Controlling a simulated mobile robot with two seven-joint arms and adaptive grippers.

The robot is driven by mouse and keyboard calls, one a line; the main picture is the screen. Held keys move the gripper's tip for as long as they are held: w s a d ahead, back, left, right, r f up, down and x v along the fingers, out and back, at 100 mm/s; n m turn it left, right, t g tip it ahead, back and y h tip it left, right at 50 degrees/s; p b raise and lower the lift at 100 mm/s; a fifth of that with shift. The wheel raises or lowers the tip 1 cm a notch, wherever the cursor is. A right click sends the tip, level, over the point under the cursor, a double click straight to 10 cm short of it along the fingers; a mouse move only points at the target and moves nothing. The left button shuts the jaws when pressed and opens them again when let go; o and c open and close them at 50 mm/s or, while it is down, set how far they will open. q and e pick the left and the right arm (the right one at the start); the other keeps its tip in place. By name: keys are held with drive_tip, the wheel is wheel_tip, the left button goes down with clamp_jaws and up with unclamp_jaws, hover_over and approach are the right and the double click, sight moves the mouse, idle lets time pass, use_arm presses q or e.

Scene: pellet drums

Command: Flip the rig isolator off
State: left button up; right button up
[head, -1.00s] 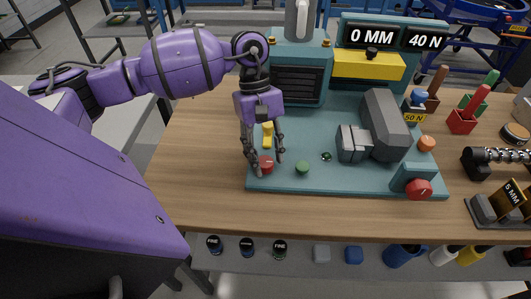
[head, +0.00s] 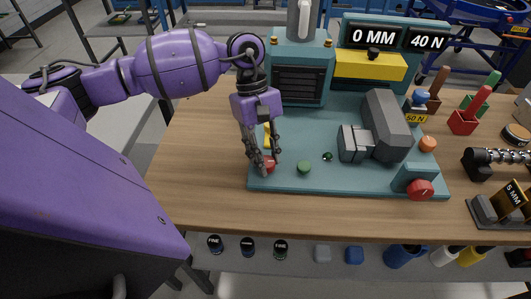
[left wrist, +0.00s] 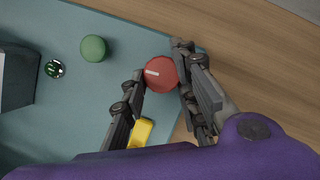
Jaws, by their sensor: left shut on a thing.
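A round red knob (head: 269,166) with a white mark on its top sits at the near left corner of the teal rig base (head: 330,181). In the left wrist view this red knob (left wrist: 160,76) lies between the two fingertips. My left gripper (head: 262,163) points down and is shut on the knob, with a finger on each side; it also shows in the left wrist view (left wrist: 160,84). No label naming the isolator is readable. My right gripper is in neither view.
A green button (head: 303,167) stands just right of the red knob, and a yellow part (head: 267,135) behind it. A larger red knob (head: 420,190) is at the base's right corner. A grey clamp block (head: 386,125) stands mid-base. Bare wooden table (head: 205,160) lies left.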

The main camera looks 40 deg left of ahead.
use_arm(q)
drive_tip(key=n+t, duration=0.1)
drive_tip(key=n, duration=0.2)
drive_tip(key=shift+r+h, duration=0.15)
drive_tip(key=shift+h, duration=0.15)
drive_tip(key=n+t, duration=0.1)
drive_tip(key=n, duration=0.2)
drive_tip(key=n+t+p, duration=0.1)
drive_tip(key=n, duration=0.1)
drive_tip(key=shift+a+r+n, duration=0.15)
drive_tip(key=shift+n, duration=0.25)
drive_tip(key=n+t, duration=0.1)
drive_tip(key=n, duration=0.1)
drive_tip(key=n+t+y+p, duration=0.1)
drive_tip(key=n, duration=0.1)
drive_tip(key=shift+s, duration=0.2)
drive_tip(key=shift+n+t+y, duration=0.5)
drive_tip(key=shift+n+y, duration=0.1)
drive_tip(key=shift+n, duration=1.3)
drive_tip(key=shift+a+p, duration=0.1)
drive_tip(key=shift+p, duration=0.2)
drive_tip(key=shift+c, duration=0.2)
drive_tip(key=o, duration=0.8)
drive_tip(key=shift+o, duration=1.1)
drive_tip(key=shift+s+a, duration=0.1)
